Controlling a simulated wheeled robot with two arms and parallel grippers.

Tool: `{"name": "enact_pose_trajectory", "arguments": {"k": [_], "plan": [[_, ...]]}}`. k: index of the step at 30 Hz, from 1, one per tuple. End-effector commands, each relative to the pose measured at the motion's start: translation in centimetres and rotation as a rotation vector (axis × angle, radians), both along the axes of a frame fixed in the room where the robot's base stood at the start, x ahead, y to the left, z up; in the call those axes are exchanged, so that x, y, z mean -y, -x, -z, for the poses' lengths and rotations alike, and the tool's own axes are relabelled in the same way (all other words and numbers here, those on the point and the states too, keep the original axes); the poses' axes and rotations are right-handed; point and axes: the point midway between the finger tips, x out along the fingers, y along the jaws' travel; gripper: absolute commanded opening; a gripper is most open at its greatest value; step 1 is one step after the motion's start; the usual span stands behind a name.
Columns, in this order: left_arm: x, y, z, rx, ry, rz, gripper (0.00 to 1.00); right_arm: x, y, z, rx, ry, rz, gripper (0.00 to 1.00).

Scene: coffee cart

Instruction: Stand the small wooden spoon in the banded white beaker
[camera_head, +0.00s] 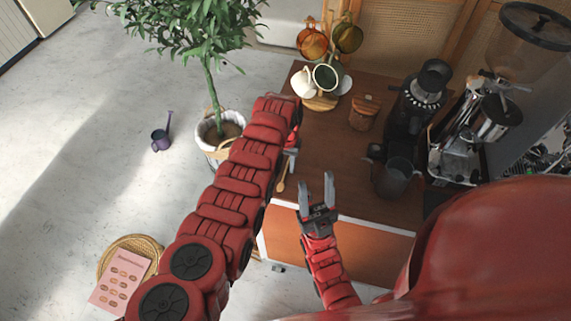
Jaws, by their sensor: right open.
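A small wooden spoon (281,183) shows as a thin tan piece beside the end of my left arm, near the counter's left edge. My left gripper (291,163) is mostly hidden by its own red arm. I cannot tell whether its jaws are open or shut, or whether they touch the spoon. My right gripper (316,181) is open and empty above the counter's front part, to the right of the spoon. I cannot make out the banded white beaker; my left arm covers part of the counter's left side.
The brown counter (340,145) has free room in the middle. Mugs, including a white mug (302,83), hang on a stand at the back left. A wooden canister (363,113), a black grinder (420,95) and a dark jug (397,177) stand to the right.

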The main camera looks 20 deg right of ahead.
Motion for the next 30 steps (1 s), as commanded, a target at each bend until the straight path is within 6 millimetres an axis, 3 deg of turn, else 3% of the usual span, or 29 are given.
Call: {"name": "enact_pose_trajectory", "arguments": {"k": [9,17,23,29,30], "plan": [[-0.1,0.0,0.0,-0.002,-0.001,0.000,0.39,0.0,0.0,0.0,0.000,0.000,0.000,0.50],[0.1,-0.2,-1.4,0.005,0.002,0.000,0.39,0.0,0.0,-0.1,0.000,0.000,0.000,0.50],[0.1,-0.2,-4.1,0.007,0.004,0.000,0.39,0.0,0.0,1.0,0.000,0.000,0.000,0.50],[0.0,-0.2,-8.9,0.006,0.004,-0.001,0.39,0.0,0.0,2.6,0.000,0.000,0.000,0.50],[-0.1,0.0,-10.2,0.001,0.001,-0.001,0.39,0.0,0.0,1.9,0.000,0.000,0.000,0.50]]}}
